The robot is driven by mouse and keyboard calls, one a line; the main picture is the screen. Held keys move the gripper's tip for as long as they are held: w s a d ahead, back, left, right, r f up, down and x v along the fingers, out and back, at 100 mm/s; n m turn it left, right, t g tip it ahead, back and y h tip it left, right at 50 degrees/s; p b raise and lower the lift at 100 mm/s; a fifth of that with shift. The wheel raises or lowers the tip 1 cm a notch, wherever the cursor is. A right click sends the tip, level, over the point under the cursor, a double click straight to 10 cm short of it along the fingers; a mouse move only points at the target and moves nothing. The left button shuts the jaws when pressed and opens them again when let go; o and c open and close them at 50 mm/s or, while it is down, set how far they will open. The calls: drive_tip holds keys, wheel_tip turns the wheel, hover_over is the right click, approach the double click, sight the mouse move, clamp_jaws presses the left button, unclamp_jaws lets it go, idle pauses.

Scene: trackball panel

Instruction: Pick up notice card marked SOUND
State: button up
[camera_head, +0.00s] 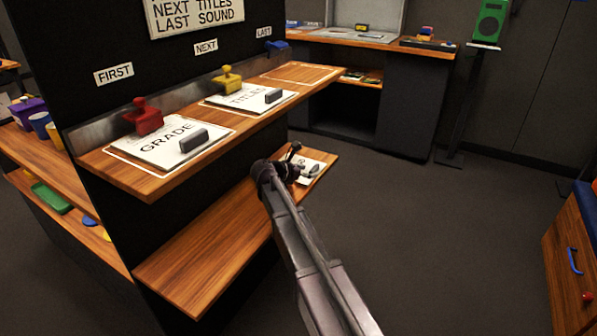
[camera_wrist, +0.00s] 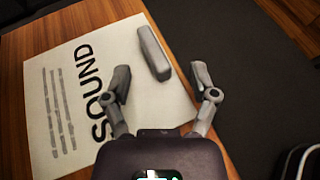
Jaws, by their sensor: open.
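The notice card marked SOUND (camera_wrist: 75,85) is a white card with black lettering, lying flat on the lower wooden shelf. A grey block-shaped handle (camera_wrist: 153,53) stands on the card near its edge. In the head view the card (camera_head: 314,165) is partly hidden by my gripper (camera_head: 294,160). In the wrist view my gripper (camera_wrist: 164,85) is open and empty, its fingers pointing toward the handle. The handle lies just beyond the fingertips and is not between them.
The upper shelf (camera_head: 150,185) overhangs at the left, holding the GRADE card (camera_head: 160,142) and the TITLES card (camera_head: 245,95), with red (camera_head: 143,118) and yellow (camera_head: 228,80) pieces behind them. The lower shelf (camera_head: 200,262) is bare at its near end. Open floor (camera_head: 430,230) lies to the right.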

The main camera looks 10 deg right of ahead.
drive_tip(key=shift+x, duration=0.75)
drive_tip(key=shift+c, duration=0.2)
clamp_jaws()
